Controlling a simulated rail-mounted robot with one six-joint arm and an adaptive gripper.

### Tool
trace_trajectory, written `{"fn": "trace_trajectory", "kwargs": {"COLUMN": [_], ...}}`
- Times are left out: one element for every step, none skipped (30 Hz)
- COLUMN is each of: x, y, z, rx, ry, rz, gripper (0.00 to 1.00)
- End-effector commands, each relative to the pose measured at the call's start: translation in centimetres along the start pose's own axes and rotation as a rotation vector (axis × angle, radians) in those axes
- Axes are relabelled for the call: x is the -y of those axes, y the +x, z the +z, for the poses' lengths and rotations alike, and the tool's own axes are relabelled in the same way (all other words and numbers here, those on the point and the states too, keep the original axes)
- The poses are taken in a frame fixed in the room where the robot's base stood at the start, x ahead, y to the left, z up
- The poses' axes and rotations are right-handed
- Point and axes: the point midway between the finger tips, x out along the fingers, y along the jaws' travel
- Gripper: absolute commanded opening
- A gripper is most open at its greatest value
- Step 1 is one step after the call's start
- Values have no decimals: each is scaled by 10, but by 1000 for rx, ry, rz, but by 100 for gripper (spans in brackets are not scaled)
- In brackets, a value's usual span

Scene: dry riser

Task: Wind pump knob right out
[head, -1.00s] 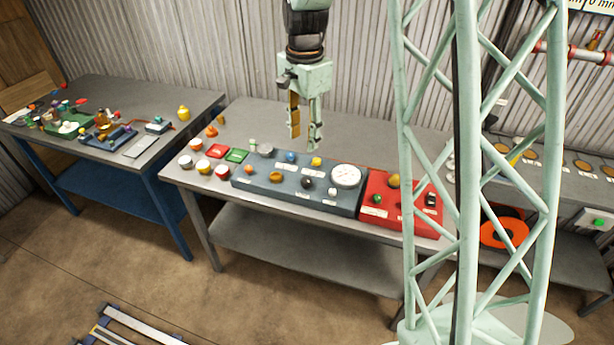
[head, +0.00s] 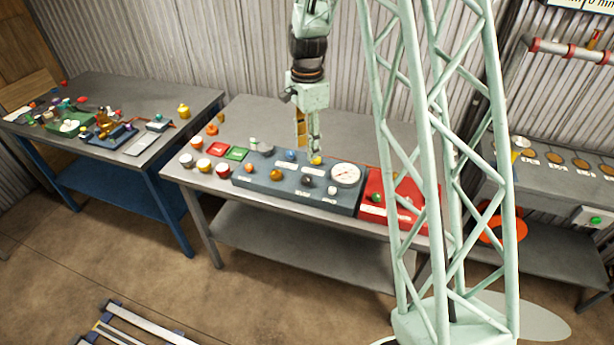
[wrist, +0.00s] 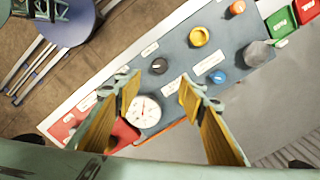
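The blue-grey control box (head: 258,181) carries several knobs and a round white gauge (head: 346,174); its labels are too small to read. In the wrist view my gripper (wrist: 156,90) spans over the box near the gauge (wrist: 143,112). Which knob is the pump knob is unreadable.
Near the gripper are a blue knob (wrist: 217,76), a black knob (wrist: 159,66) and an orange-yellow knob (wrist: 199,37). A red box (head: 374,208) adjoins on the right. Bare bench top (head: 265,115) lies behind. A second bench (head: 90,92) holds loose items.

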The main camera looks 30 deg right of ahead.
Motion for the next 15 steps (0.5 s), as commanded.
{"fn": "trace_trajectory", "kwargs": {"x": [0, 0, 0, 0, 0, 0, 0, 0, 0, -1, -1, -1, -1, -1, -1], "y": [0, 0, 0, 1, 1, 2, 3, 4, 6, 7, 9, 11, 14, 16, 20], "z": [0, 0, 0, 0, 0, 0, 0, 0, 0, 0, 0, 0, 0, 0, 0], "rx": [0, 0, 0, 0, 0, 0, 0, 0, 0, 0, 0, 0, 0, 0, 0], "ry": [0, 0, 0, 0, 0, 0, 0, 0, 0, 0, 0, 0, 0, 0, 0], "rz": [0, 0, 0, 0, 1, 1, 1, 1, 1, 2, 2, 2, 2, 2, 2], "gripper": [37, 37, 37, 37, 37, 37, 37, 37, 37, 37, 37, 37, 37, 37, 37]}}
